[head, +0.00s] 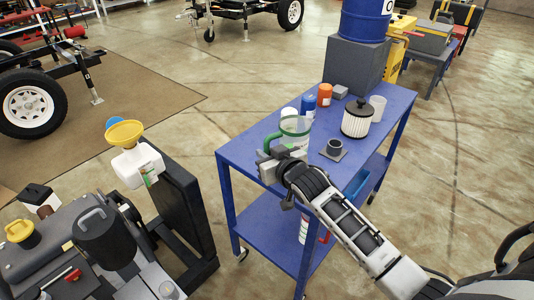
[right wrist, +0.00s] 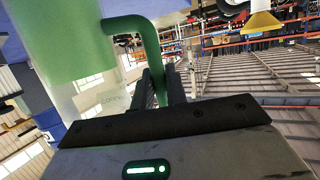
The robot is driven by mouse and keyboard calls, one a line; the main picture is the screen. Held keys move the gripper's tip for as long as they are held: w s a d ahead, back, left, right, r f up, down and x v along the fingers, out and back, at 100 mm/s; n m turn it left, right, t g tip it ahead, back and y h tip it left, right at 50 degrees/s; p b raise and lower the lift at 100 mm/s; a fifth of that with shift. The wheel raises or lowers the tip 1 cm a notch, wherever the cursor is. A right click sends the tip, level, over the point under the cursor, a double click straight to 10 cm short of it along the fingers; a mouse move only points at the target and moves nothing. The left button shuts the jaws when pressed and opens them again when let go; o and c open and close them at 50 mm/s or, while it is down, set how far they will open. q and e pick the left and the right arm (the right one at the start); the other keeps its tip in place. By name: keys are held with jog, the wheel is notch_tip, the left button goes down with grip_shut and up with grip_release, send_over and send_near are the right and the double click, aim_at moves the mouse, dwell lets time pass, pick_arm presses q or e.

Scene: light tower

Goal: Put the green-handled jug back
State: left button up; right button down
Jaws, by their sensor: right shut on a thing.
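The green-handled jug (head: 294,127) is a clear cup with a green rim and a green handle. In the head view it is at the near left part of the blue cart's top (head: 262,130); I cannot tell whether its base touches the top. My right gripper (head: 270,158) is shut on its handle. In the right wrist view the jug (right wrist: 75,50) fills the upper left, and its handle (right wrist: 150,50) runs down between the fingers of the right gripper (right wrist: 165,90). My left gripper is not in view.
On the cart stand a white-and-black filter (head: 358,120), a white cup (head: 377,106), a small dark cup (head: 335,148), blue (head: 308,105) and orange (head: 324,94) containers. Left of the cart, a yellow funnel (head: 124,133) sits on a white bottle (head: 138,166) beside machinery (head: 60,250).

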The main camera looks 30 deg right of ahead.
jog(key=c, duration=1.4)
grip_release()
jog(key=shift+f, duration=0.15)
jog(key=shift+r, duration=0.2)
jog(key=v, duration=1.1)
jog(key=s+a+f+n+g+y, duration=0.1)
jog(key=s+a+f+g, duration=0.1)
jog(key=s+a+f, duration=0.4)
jog(key=s+a+f+n+g+y, duration=0.1)
jog(key=s+a+f+g, duration=0.1)
jog(key=s+a+f, duration=0.4)
jog(key=s+f, duration=0.4)
jog(key=shift+f+y, duration=0.2)
jog(key=shift+y, duration=0.1)
